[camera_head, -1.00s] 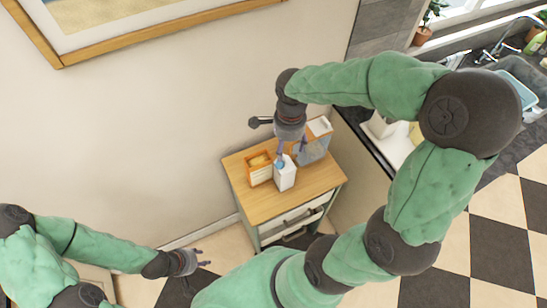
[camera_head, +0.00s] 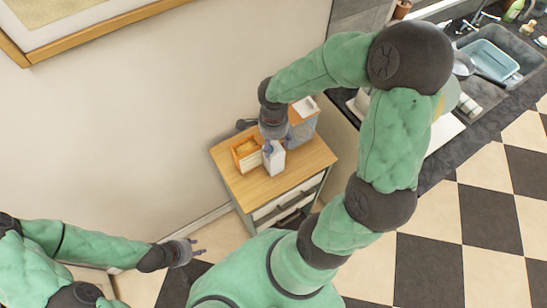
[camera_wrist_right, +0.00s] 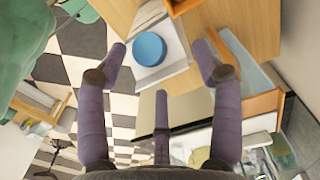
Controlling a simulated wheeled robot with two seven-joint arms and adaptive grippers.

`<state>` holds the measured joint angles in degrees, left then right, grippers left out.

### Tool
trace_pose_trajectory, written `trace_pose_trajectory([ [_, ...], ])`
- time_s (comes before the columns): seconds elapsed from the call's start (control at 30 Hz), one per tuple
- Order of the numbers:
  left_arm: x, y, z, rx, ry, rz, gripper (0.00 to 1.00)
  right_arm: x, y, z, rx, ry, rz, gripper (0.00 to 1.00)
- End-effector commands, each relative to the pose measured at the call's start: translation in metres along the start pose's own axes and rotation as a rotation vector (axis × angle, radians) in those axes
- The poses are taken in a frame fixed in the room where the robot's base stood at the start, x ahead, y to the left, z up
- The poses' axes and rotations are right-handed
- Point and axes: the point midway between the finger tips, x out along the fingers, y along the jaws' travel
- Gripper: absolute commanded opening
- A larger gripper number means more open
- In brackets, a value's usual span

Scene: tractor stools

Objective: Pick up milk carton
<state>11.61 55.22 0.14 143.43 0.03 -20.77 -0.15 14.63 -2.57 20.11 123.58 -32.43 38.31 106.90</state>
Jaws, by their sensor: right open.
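The milk carton (camera_head: 274,161) is white and stands upright on the small wooden-topped cabinet. In the right wrist view its blue round cap (camera_wrist_right: 149,49) and white top lie between the spread purple fingers. My right gripper (camera_head: 273,146) is open, pointing down just above and around the carton's top in the head view. The same right gripper (camera_wrist_right: 160,58) shows no clear finger contact in the wrist view. The fingers and hand hide part of the carton's top in the head view. My left gripper (camera_head: 195,248) is empty, with fingers spread, low at the left.
An orange wooden box (camera_head: 246,155) stands close to the carton's left. A grey container with a wooden-edged top (camera_head: 302,128) stands behind it to the right. The cabinet top (camera_head: 305,168) is bare toward the front and right. A sink counter (camera_head: 440,172) lies further right.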

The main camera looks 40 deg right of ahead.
Motion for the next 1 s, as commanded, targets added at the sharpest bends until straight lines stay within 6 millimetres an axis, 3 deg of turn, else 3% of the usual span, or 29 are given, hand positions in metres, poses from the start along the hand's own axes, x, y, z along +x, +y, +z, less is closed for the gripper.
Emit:
trace_pose_trajectory([
  [0.1, 0.0019, -0.0007, -0.0002, 0.0, 0.0, 0.0, 0.4, 0.0112, 0.0001, 0.0002, 0.0, -0.001, 0.001, 0.66],
  [0.37, 0.0017, -0.0006, -0.0001, 0.0, 0.0, 0.0, 0.4, 0.013, -0.0003, 0.0001, 0.0, 0.0, -0.001, 0.66],
  [0.47, 0.0017, -0.0006, -0.0001, 0.0, 0.0, 0.0, 0.4, 0.0129, -0.0003, 0.0002, 0.0, 0.0, -0.001, 0.44],
  [0.6, 0.0017, -0.0006, -0.0001, 0.0, 0.0, 0.0, 0.4, 0.013, -0.0004, 0.0002, 0.0, -0.001, -0.001, 0.04],
  [0.63, 0.0017, -0.0006, -0.0001, 0.0, 0.0, 0.0, 0.4, 0.013, -0.0004, 0.0002, 0.0, -0.001, -0.001, 0.0],
  [1.0, 0.0011, -0.0004, -0.0001, 0.0, 0.0, 0.0, 0.4, 0.0068, -0.0015, -0.0001, 0.0, 0.0, -0.005, 0.0],
])
